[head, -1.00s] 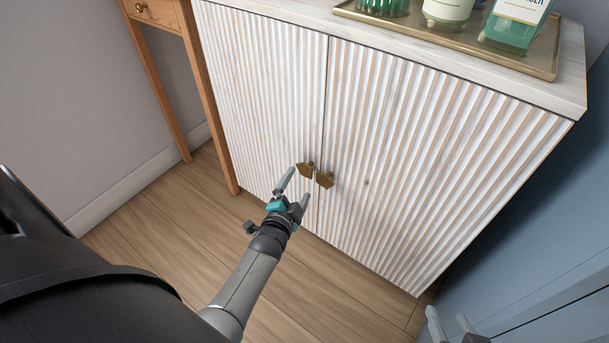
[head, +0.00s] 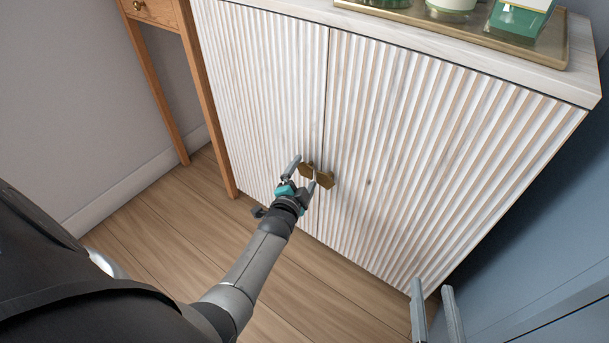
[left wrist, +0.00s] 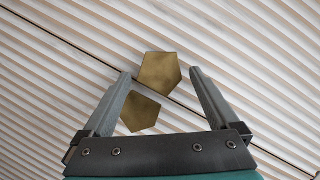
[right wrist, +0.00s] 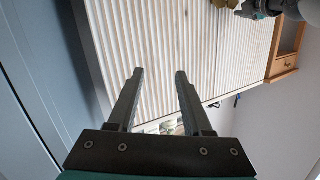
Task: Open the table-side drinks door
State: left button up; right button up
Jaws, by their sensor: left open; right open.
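The drinks cabinet has two white ribbed doors. The table-side door (head: 265,90) is the left one, closed, beside the wooden table. The other door (head: 430,150) is also closed. Two brass pentagonal handles, the left handle (head: 306,170) and the right handle (head: 326,179), flank the seam. My left gripper (head: 305,171) is open at the left handle, partly covering it. In the left wrist view one brass handle (left wrist: 141,112) lies between the fingers and another (left wrist: 160,71) near the fingertips; contact cannot be told. My right gripper (head: 432,287) is open and empty, low at the right.
A wooden table (head: 170,80) stands left of the cabinet. A brass tray (head: 490,42) with bottles sits on the cabinet top. A blue panel (head: 540,260) closes in the right side near my right gripper. Bare wooden floor (head: 170,215) lies in front of the cabinet.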

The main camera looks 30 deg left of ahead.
pick_arm(q)
jog(key=shift+w+a+f, duration=0.15)
jog(key=shift+w, duration=0.35)
pick_arm(e)
jog(key=shift+s+a+r+t, duration=0.25)
jog(key=shift+s+r+t, duration=0.15)
jog(key=shift+t, duration=0.2)
pick_arm(q)
grip_shut()
pick_arm(e)
jog(key=shift+w, duration=0.1)
pick_arm(q)
jog(key=shift+a, duration=0.1)
